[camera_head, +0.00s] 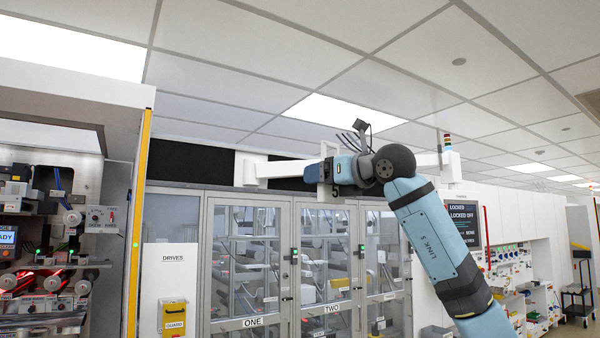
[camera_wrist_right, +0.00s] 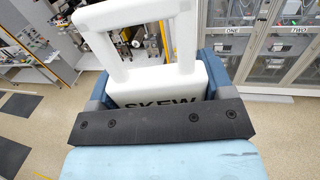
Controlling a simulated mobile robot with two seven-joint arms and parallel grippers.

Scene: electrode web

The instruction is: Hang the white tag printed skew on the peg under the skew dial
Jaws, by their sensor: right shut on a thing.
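The white tag (camera_wrist_right: 158,86) shows in the right wrist view as a thick plate with an open rectangular loop beyond it. The black print SKEW is partly hidden by a dark bar of my gripper. My right gripper (camera_wrist_right: 155,76) is shut on the tag's plate, with a blue finger on each side. In the head view my right gripper (camera_head: 320,172) is raised high in front of the glazed cabinets; the tag is hard to make out there. My left gripper is not in view.
A machine with rollers and a lit READY screen (camera_head: 8,237) stands at the left, behind a yellow upright (camera_head: 138,220). Glazed doors marked ONE (camera_head: 252,322) and TWO stand ahead. White shelving runs along the right. The wrist view shows open floor (camera_wrist_right: 40,108).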

